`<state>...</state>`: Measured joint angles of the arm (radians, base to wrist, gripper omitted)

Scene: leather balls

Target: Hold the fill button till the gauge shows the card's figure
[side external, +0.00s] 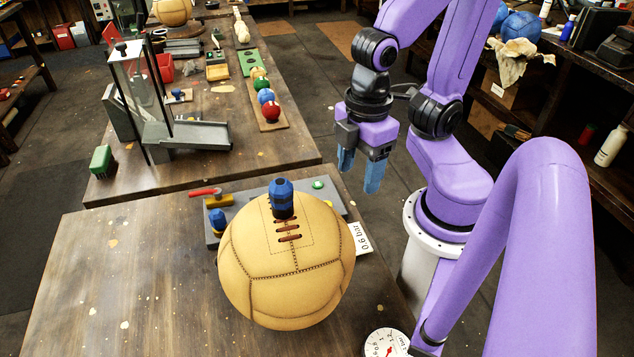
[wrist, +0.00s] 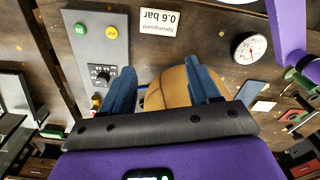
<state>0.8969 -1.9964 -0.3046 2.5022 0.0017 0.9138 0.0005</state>
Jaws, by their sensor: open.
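A tan leather ball (side external: 262,245) with brown lacing sits on the front bench, a blue fitting (side external: 282,196) on its top. A grey control panel (side external: 212,238) lies partly hidden behind it. Its green button (side external: 318,184) reads "IN" in the wrist view (wrist: 80,30), beside a yellow button (wrist: 111,32). The card (side external: 361,238) reads "0.6 bar". A round white gauge (side external: 387,345) with a red needle is cut off at the bottom edge; it also shows in the wrist view (wrist: 250,47), its reading too small to tell. My gripper (side external: 358,176) is open and empty, raised right of the panel, apart from everything.
A rear bench holds a clear-walled stand with a metal chute (side external: 188,135) and a row of coloured balls (side external: 266,97). The front bench's left side is clear.

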